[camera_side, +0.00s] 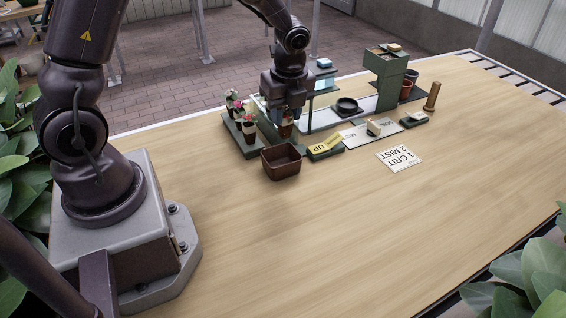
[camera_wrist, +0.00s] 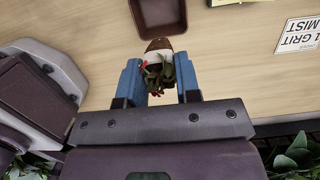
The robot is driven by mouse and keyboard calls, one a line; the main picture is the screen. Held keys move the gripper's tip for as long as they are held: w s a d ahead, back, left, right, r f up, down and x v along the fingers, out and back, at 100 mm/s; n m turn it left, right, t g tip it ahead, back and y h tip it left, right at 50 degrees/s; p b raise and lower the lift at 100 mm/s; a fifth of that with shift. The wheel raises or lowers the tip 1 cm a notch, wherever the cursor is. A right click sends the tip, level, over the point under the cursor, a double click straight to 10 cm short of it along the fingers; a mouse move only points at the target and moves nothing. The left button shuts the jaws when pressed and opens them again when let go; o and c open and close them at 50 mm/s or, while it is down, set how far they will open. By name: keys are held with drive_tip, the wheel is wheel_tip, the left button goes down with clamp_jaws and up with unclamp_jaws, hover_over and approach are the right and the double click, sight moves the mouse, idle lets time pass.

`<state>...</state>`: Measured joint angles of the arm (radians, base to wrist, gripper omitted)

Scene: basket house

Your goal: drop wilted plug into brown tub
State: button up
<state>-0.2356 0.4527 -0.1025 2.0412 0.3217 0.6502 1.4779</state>
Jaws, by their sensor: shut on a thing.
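My gripper (camera_side: 287,116) is shut on a plug with drooping dark leaves, the wilted plug (camera_side: 287,128). In the wrist view the plug (camera_wrist: 157,68) sits between the blue fingers of my gripper (camera_wrist: 160,82), with dark green and red foliage and a brown and white body. The brown tub (camera_side: 282,161) stands on the table, empty as far as I can see, in front of my gripper in the side view. In the wrist view the tub (camera_wrist: 159,12) shows at the top edge, beyond the plug. The plug is held apart from the tub.
A green tray (camera_side: 240,134) with several flowering plugs stands left of my gripper. A yellow sign (camera_side: 326,146), a card reading GRIT and MIST (camera_side: 399,157), a black dish (camera_side: 346,106), a green dispenser (camera_side: 387,77) and a wooden peg (camera_side: 432,97) are to the right. The front table is clear.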

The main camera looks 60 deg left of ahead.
drive_tip(key=shift+f, duration=1.7)
drive_tip(key=o, duration=1)
drive_tip(key=r, duration=0.4)
drive_tip(key=d+r, duration=0.1)
drive_tip(key=r, duration=0.3)
drive_tip(key=d+r, duration=0.1)
drive_tip(key=r, duration=0.3)
drive_tip(key=shift+r, duration=0.4)
